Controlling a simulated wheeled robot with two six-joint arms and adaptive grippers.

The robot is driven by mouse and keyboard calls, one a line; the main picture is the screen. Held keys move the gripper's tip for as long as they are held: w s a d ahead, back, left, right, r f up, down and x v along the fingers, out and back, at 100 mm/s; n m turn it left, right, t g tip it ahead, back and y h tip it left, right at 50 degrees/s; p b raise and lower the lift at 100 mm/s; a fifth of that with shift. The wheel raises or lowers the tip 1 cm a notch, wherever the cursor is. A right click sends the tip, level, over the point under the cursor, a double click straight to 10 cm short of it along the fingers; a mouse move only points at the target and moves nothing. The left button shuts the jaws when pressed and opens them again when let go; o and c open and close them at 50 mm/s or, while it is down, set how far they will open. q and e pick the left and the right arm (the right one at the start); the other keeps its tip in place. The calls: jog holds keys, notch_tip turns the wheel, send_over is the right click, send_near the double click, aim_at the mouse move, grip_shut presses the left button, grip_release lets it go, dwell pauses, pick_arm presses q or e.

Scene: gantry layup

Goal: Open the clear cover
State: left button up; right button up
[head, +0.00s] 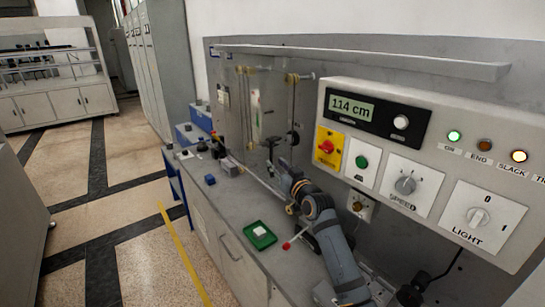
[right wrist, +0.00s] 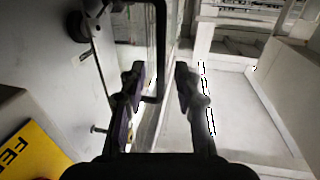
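The clear cover (head: 272,112) appears to be the see-through panel standing upright at the machine's back wall in the head view; its edges are hard to make out. In the right wrist view a dark bar like a handle (right wrist: 161,50) runs down and bends at its lower end. My right gripper (head: 273,150) is at the front of the panel area. In the right wrist view its two fingers (right wrist: 163,82) are apart, with the bar's lower end between them, nearer the left finger. I cannot tell whether it touches. My left gripper is not in view.
A green tray (head: 260,236) with a white piece lies on the bench, near a red-knobbed lever (head: 287,246). A small blue block (head: 210,180) sits farther left. A control panel (head: 420,170) reading 114 cm is at right. A rail (head: 370,58) crosses above.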

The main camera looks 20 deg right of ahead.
aim_at(272, 161)
jog(key=w, duration=0.4)
jog(key=shift+w+a+p, duration=0.15)
jog(key=shift+a+p, duration=0.15)
jog(key=shift+w, duration=0.25)
jog(key=shift+c, duration=0.5)
jog(key=c, duration=0.5)
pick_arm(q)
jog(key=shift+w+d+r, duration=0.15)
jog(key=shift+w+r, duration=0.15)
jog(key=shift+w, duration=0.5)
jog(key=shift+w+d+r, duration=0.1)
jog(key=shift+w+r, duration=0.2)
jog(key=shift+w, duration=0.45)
pick_arm(e)
grip_shut()
jog(key=shift+f, duration=0.1)
